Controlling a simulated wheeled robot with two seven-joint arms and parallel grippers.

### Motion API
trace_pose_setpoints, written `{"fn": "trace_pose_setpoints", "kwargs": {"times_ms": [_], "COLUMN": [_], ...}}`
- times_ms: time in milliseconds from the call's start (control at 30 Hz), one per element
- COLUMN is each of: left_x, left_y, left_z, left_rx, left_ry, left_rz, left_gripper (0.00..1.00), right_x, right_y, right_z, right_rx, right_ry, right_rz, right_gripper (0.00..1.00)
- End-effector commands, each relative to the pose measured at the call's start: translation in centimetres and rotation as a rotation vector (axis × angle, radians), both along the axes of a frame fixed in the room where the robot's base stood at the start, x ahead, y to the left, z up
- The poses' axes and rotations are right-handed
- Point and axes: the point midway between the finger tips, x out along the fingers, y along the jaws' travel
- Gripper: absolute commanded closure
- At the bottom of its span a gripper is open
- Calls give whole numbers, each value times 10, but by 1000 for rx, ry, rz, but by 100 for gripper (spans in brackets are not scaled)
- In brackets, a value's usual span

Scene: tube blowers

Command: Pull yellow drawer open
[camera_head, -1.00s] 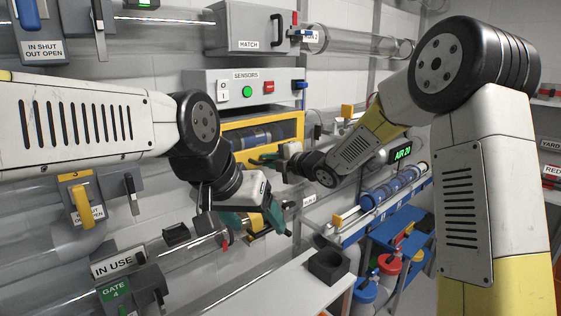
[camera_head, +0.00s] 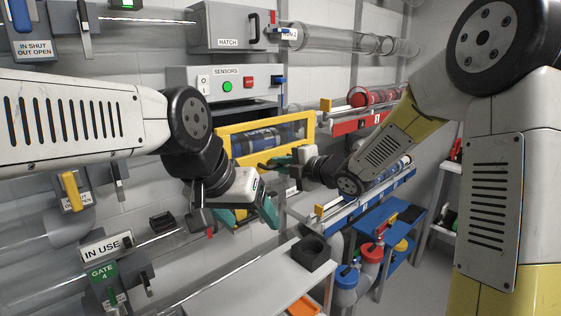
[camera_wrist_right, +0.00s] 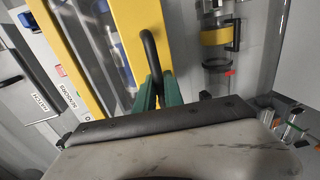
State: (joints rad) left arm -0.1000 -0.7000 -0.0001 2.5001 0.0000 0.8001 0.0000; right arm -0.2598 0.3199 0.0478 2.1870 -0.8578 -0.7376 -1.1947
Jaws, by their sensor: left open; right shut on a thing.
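The yellow drawer (camera_head: 290,117) has a yellow frame around a clear window with a blue cylinder behind it. It sits below the sensors panel and stands out from the wall, with a dark gap above it. My right gripper (camera_head: 278,162) is at the drawer's front. In the right wrist view its green fingers (camera_wrist_right: 158,92) are shut on the black handle (camera_wrist_right: 149,50), beside the yellow frame (camera_wrist_right: 112,50). My left gripper (camera_head: 250,215) is open and empty, below and in front of the drawer.
The sensors panel (camera_head: 180,80) is above the drawer. A white table (camera_head: 260,280) with a dark square holder (camera_head: 311,253) is below. A rail with blue parts (camera_head: 365,200) and a blue stand (camera_head: 375,228) are at right. Clear tubes run along the wall.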

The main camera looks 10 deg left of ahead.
Motion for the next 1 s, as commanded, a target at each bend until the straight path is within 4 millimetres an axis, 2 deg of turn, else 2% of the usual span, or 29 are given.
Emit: {"fn": "trace_pose_setpoints", "kwargs": {"times_ms": [100,300,733,767,867,1000], "left_x": [0,0,0,0,0,0], "left_y": [0,0,0,0,0,0], "left_z": [0,0,0,0,0,0], "left_rx": [0,0,0,0,0,0], "left_ry": [0,0,0,0,0,0], "left_rz": [0,0,0,0,0,0], "left_gripper": [29,29,29,29,29,29], "right_x": [-11,-21,-23,-23,-23,-23], "right_y": [-15,-28,-30,-30,-30,-30], "right_z": [-1,-1,-1,-1,-1,-1], "right_rx": [-1,-1,-2,-2,-2,0], "right_ry": [2,2,3,3,3,1], "right_rz": [-2,-2,0,0,0,0], "right_gripper": [100,100,100,86,66,66]}}
